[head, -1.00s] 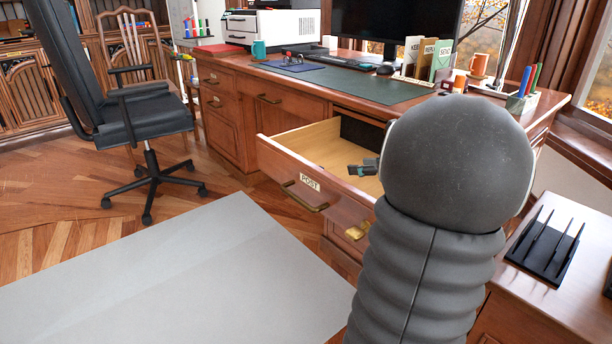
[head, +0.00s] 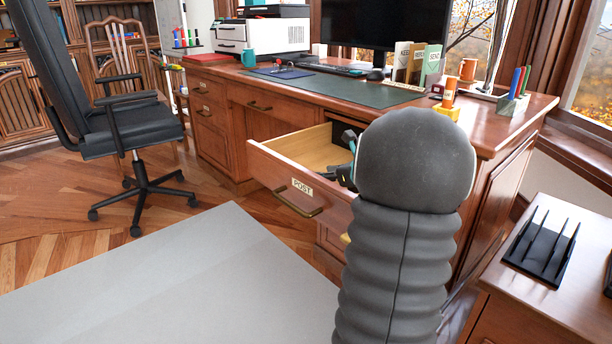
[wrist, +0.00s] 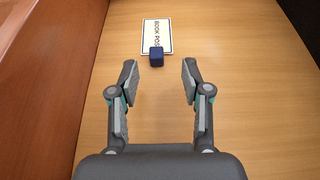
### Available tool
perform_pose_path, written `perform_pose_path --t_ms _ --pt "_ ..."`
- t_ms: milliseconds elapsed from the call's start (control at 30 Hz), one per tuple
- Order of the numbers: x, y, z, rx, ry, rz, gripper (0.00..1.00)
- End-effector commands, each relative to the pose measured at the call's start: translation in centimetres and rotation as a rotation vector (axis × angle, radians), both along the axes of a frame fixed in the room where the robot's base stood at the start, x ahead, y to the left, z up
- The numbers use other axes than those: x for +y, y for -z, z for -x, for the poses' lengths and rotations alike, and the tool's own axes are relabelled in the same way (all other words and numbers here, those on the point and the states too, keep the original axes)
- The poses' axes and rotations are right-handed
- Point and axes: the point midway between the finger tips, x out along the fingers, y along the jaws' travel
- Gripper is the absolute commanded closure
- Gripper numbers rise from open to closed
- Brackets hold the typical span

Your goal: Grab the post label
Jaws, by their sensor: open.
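The post label (wrist: 157,33) is a white card with dark letters reading "BOOK POS" and a dark border. It lies flat on the drawer floor in the wrist view. A small dark blue block (wrist: 156,56) is at its near end and covers part of it. My gripper (wrist: 159,68) is open and empty, its two fingertips just short of the block, to the left and right of it. In the head view my arm hides most of the gripper and the label is not visible.
The open drawer (head: 290,176) has a front plate marked "POST" (head: 302,187). In the wrist view a reddish wooden wall (wrist: 45,65) runs along the left and a dark object (wrist: 304,22) stands at the upper right. The drawer floor around the label is clear.

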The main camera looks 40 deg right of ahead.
Motion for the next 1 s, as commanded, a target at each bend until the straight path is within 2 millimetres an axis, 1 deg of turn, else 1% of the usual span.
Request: perform_pose_path --t_ms 167,300,533,567,600,667,700,733,1000 --pt "0.8 0.8 -2.4 0.001 -0.004 -0.001 0.52" --pt "0.8 1.4 -3.8 0.0 -0.002 -0.001 0.52" --pt "0.7 1.4 -4.0 0.0 0.0 0.0 0.52" --pt "0.7 1.4 -4.0 0.0 0.0 0.0 0.55" --pt "0.7 1.4 -4.0 0.0 0.0 0.0 0.65" --pt "0.7 1.4 -4.0 0.0 0.0 0.0 0.8" --pt "0.7 1.4 -4.0 0.0 0.0 0.0 0.9" --pt "0.8 1.4 -4.0 0.0 0.0 0.0 0.96" --pt "0.8 1.4 -4.0 0.0 0.0 0.0 0.96"
